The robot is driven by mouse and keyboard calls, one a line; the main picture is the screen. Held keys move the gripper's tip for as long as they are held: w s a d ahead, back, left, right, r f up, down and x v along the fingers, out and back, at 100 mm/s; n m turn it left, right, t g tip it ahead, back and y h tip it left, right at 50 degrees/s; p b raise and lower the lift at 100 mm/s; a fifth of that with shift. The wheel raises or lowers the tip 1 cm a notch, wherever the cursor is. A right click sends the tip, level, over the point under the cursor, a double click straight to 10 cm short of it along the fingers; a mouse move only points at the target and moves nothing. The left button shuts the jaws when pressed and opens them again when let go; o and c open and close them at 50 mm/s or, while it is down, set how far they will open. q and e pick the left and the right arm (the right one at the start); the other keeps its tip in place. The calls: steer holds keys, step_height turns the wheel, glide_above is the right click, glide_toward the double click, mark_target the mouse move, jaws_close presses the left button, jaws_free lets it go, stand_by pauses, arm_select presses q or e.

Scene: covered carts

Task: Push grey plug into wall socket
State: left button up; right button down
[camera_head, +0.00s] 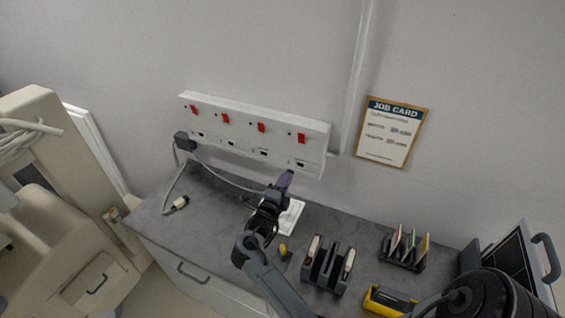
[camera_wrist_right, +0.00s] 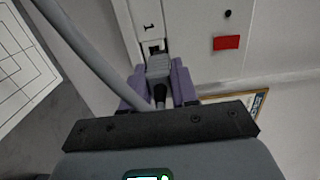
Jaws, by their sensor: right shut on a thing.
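My right gripper (camera_head: 284,181) is raised just below the right part of the white wall socket strip (camera_head: 255,142). In the right wrist view the purple fingers (camera_wrist_right: 163,88) are shut on a grey plug (camera_wrist_right: 158,66). The plug's front end faces a dark socket opening marked 1 on the white strip (camera_wrist_right: 150,28). The plug's tip is at or very near the opening; I cannot tell whether it is inside. The plug is hidden by the gripper in the head view. My left gripper is not in view.
A dark plug (camera_head: 184,141) sits at the strip's left end, its grey cable (camera_head: 225,177) running right. A loose connector (camera_head: 180,202) lies on the grey counter (camera_head: 222,222). A dark rack (camera_head: 327,266), card holder (camera_head: 403,250) and yellow box (camera_head: 388,300) occupy the right side.

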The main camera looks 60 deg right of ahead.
mark_target(291, 179)
steer(key=shift+m+g, duration=0.3)
steer(key=shift+g, duration=0.2)
steer(key=shift+s+d+f, duration=0.1)
steer(key=shift+d+f, duration=0.15)
steer(key=shift+d, duration=0.4)
steer(key=shift+s+d+f, duration=0.1)
steer(key=shift+d+f, duration=0.1)
steer(key=shift+d, duration=0.4)
steer(key=shift+d+f, duration=0.25)
steer(key=shift+d, duration=0.4)
steer(key=shift+d+f+b, duration=0.1)
steer(key=shift+d+b, duration=0.05)
steer(key=shift+b, duration=0.35)
steer(key=shift+d, duration=0.2)
steer(key=shift+b, duration=0.35)
steer(key=shift+b, duration=0.3)
